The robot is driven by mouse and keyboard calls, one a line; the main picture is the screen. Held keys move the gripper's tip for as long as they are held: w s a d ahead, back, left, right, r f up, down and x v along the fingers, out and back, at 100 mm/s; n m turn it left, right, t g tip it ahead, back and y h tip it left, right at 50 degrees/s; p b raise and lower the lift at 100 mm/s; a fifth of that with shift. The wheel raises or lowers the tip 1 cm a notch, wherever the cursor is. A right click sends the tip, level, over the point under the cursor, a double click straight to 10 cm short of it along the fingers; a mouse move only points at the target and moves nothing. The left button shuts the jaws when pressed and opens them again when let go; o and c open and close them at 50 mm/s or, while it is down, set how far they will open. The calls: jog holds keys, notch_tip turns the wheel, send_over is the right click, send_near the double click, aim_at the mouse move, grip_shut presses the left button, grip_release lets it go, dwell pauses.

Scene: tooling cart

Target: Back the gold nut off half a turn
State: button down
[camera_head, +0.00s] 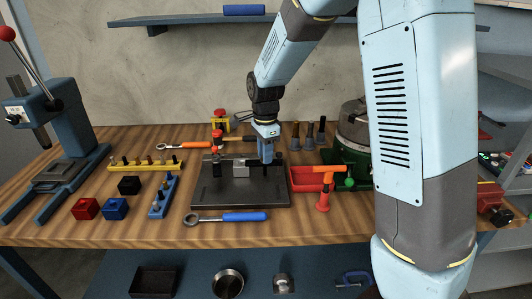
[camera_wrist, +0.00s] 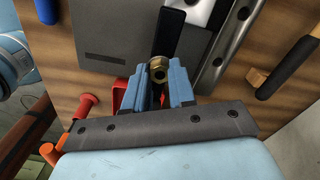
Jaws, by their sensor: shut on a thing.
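The gold nut (camera_wrist: 157,66) shows in the wrist view as a brass ring with a round centre. It sits between the two blue fingers of my gripper (camera_wrist: 160,80), which is shut on it. In the head view my gripper (camera_head: 266,157) points down over the right part of a dark fixture plate (camera_head: 225,193). The nut cannot be made out there, as the gripper hides it. How far the nut is turned cannot be told.
A blue-handled wrench (camera_head: 228,217) lies in front. A blue rack (camera_head: 163,197) and a yellow rack (camera_head: 145,165) are left.

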jog(key=shift+n, duration=0.3)
jog(key=shift+n, duration=0.7)
jog(key=n, duration=1)
jog(key=shift+n, duration=0.4)
jog(key=n, duration=1.2)
jog(key=c, duration=0.9)
grip_release()
jog(key=shift+c, duration=0.2)
